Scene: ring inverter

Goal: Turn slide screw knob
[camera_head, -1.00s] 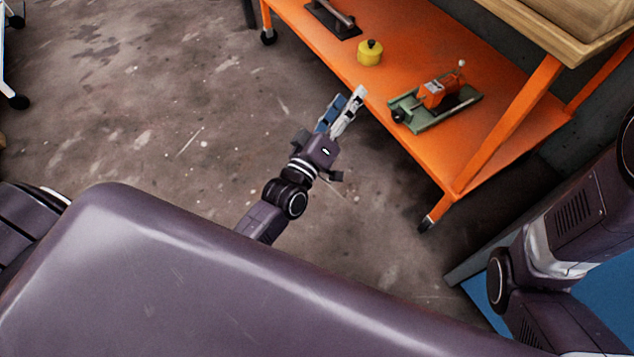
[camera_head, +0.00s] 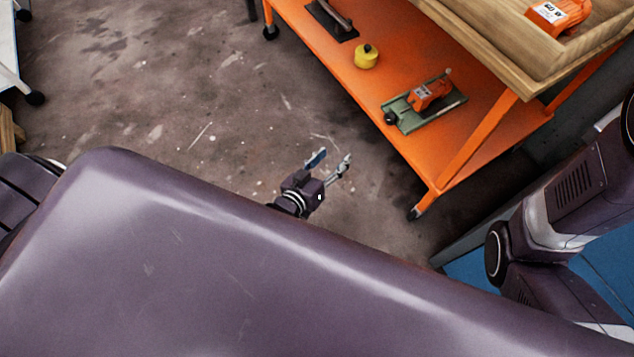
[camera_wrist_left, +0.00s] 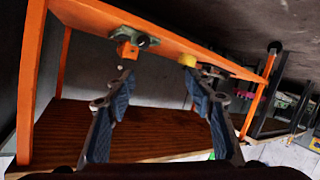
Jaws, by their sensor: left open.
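The slide screw device has a green base (camera_head: 428,112) with an orange block (camera_head: 430,93) on it and sits on the orange shelf (camera_head: 378,92). A dark round knob (camera_head: 390,118) shows at its near left end. In the left wrist view the device's orange block (camera_wrist_left: 127,52) appears at the upper left, beyond the fingers. My left gripper (camera_head: 331,163) is open and empty, over the floor in front of the shelf and apart from the device. It also shows in the left wrist view (camera_wrist_left: 160,100). My right gripper is out of view.
A yellow weight (camera_head: 366,57) and a dark tool with a handle (camera_head: 332,20) sit on the same shelf. A wooden tray (camera_head: 470,45) above holds an orange item (camera_head: 558,14). An orange leg (camera_head: 470,150) stands right of the device. Floor before the shelf is clear.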

